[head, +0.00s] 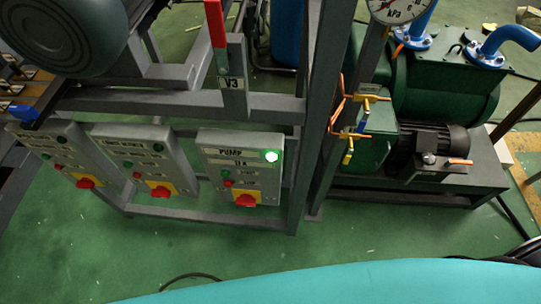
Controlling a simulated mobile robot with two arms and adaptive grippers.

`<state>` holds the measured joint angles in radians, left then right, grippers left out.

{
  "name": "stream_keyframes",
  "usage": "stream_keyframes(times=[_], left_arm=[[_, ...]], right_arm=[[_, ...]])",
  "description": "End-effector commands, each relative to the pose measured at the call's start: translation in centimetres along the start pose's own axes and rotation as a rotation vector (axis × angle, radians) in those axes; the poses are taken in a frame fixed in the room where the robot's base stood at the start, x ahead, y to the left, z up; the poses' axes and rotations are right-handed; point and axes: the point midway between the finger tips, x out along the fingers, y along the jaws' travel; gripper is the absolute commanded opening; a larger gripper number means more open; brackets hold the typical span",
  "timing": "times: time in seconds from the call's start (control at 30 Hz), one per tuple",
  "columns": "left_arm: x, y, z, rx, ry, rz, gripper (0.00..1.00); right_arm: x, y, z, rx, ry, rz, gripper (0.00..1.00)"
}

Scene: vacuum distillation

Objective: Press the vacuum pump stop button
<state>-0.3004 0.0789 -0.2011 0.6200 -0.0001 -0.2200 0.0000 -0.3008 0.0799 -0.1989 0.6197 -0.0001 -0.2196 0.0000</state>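The pump control box (210,151), a grey panel labelled "PUMP", is mounted on the grey frame near the picture's centre. Its lamp (271,156) at the upper right glows green-white. A small green button (226,173) sits above a small red button (228,183) on its left side; their small labels are unreadable. A large red knob (245,200) sits on a yellow plate at the bottom. The dark green vacuum pump (440,95) with a black motor stands on the right. Neither of my grippers is in view.
Two similar boxes (137,152) (58,150) with dark lamps are to the left. A red-handled lever (215,25) marked V3 stands above the pump box. Frame posts and valves (352,135) stand to its right. Green floor (200,245) in front is mostly clear.

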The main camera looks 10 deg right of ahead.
Motion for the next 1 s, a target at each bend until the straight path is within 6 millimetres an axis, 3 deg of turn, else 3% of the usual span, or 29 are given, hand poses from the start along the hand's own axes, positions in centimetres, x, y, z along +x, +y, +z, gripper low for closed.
stream_keyframes(times=[0.03,0.2,1.0], left_arm=[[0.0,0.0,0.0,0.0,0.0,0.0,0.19],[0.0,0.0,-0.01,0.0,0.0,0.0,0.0],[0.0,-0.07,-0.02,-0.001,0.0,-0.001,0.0]], right_arm=[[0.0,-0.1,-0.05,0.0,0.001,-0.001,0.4],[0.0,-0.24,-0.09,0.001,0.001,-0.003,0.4],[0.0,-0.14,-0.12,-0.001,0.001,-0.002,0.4]])
